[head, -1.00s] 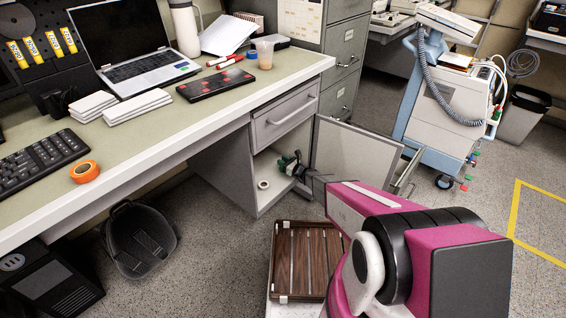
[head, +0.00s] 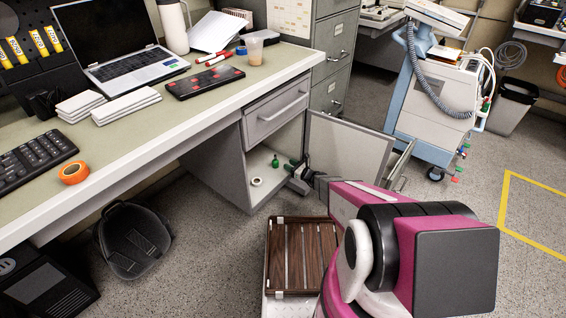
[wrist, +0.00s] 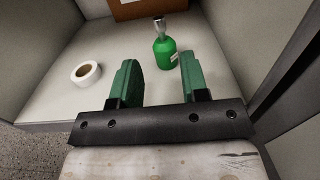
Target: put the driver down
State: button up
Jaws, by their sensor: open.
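The driver (wrist: 165,52) stands upright on the pale cabinet floor, with a rounded green body, a small label and a grey upper part pointing up. It also shows small and green in the head view (head: 275,161). My gripper (wrist: 158,66) is open, its two green fingers apart and empty. The driver stands just beyond the fingertips, toward the right finger, and appears clear of both. In the head view my gripper (head: 293,164) is at the cabinet opening, right of the driver.
A white tape roll (wrist: 86,72) lies left of the driver. A brown box (wrist: 142,9) is at the back of the cabinet. The open cabinet door (head: 345,150) stands close on the right. A wooden tray (head: 303,258) is below the opening. The desk (head: 190,115) overhangs left.

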jog(key=s+d+r+n+g+h, duration=0.2)
jog(key=s+r+n+g+h, duration=0.2)
jog(key=s+r+n+g, duration=0.9)
jog(key=s+d+r+n+t+h, duration=0.2)
jog(key=s+d+r+n+h, duration=0.8)
jog(key=s+d+r+n, duration=0.2)
jog(key=shift+s+d+r+n, duration=0.3)
jog(key=shift+s+d+r, duration=0.55)
jog(key=shift+s, duration=0.4)
